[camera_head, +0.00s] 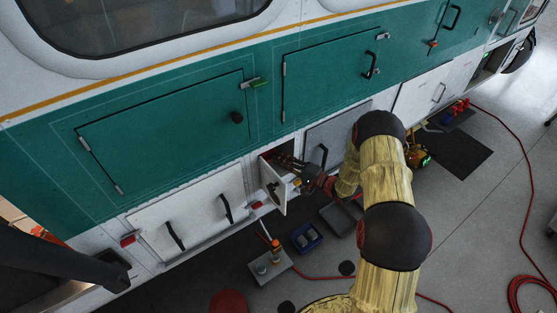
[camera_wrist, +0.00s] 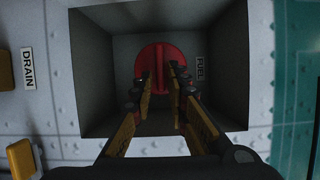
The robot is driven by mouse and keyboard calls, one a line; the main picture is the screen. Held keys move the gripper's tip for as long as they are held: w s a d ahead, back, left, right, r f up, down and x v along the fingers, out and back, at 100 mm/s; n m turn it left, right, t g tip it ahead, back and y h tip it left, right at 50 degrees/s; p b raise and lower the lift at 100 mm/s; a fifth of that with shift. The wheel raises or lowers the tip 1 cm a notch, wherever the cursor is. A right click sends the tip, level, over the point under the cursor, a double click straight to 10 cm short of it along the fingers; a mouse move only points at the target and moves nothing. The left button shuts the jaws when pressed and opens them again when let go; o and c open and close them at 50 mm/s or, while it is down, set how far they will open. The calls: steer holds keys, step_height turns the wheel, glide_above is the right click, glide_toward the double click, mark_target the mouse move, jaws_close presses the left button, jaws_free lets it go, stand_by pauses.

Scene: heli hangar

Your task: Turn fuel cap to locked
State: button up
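The red fuel cap (camera_wrist: 152,53) is round with a raised grip bar. It sits on the back wall of a square recess in the wrist view, beside a FUEL label (camera_wrist: 200,69). The bar runs about up and down in that picture. My gripper (camera_wrist: 161,80) reaches into the recess with its fingers apart, one on each side of the bar. I cannot tell whether the fingertips touch the cap. In the head view, my gripper (camera_head: 297,170) is at the opening behind a small white door (camera_head: 272,186), which stands open. The cap is not clearly seen there.
The recess walls (camera_wrist: 95,75) are close around the fingers. A DRAIN label (camera_wrist: 27,68) and yellow parts (camera_wrist: 22,158) are on the panel to the left. In the head view, a grey tray (camera_head: 270,268) and a blue bin (camera_head: 306,238) stand on the floor below.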

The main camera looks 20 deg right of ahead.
steer(key=v, duration=1.1)
steer(key=shift+s+d, duration=0.1)
steer(key=shift+d, duration=0.05)
